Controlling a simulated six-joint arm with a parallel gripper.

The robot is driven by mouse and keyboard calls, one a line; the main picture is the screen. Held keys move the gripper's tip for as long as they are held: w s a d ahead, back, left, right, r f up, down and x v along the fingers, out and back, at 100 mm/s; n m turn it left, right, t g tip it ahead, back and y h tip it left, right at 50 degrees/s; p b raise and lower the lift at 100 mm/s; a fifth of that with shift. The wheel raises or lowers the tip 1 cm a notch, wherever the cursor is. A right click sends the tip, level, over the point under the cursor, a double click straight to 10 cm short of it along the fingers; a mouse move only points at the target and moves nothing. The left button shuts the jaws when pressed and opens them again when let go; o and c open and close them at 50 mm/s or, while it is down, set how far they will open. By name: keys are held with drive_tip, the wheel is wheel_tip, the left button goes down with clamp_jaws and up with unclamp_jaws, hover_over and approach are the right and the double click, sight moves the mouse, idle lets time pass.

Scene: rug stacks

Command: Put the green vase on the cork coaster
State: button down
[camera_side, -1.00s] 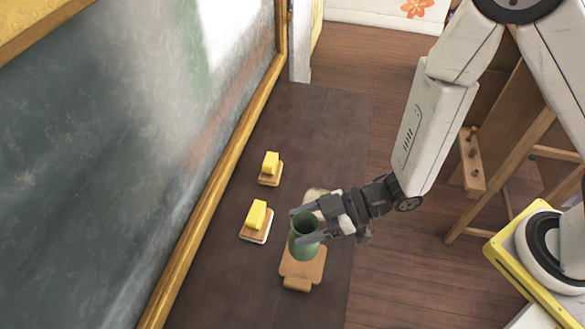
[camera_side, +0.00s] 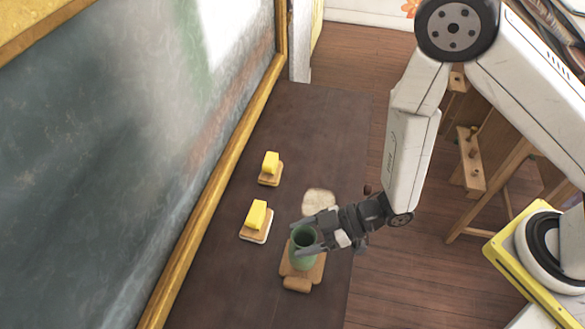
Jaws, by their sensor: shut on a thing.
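The green vase (camera_side: 303,248) is upright in my gripper (camera_side: 305,235), whose jaws are shut on it near the rim. In the picture, the vase overlaps a tan wooden board (camera_side: 318,272). I cannot tell whether its base touches the board or hangs just above it. A pale, roundish flat piece (camera_side: 319,198) lies on the dark mat just above the gripper in the picture and looks like the cork coaster. The gripper covers its lower edge.
A small wooden block (camera_side: 297,284) sits at the board's near edge. Two yellow blocks (camera_side: 257,215) (camera_side: 271,162) on wooden bases stand to the left on the dark mat (camera_side: 310,120). A gold-framed chalkboard (camera_side: 100,170) borders the left. The mat's far part is clear.

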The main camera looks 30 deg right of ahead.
drive_tip(key=shift+f, duration=1.25)
drive_tip(key=shift+f, duration=0.15)
unclamp_jaws()
drive_tip(key=v, duration=1.2)
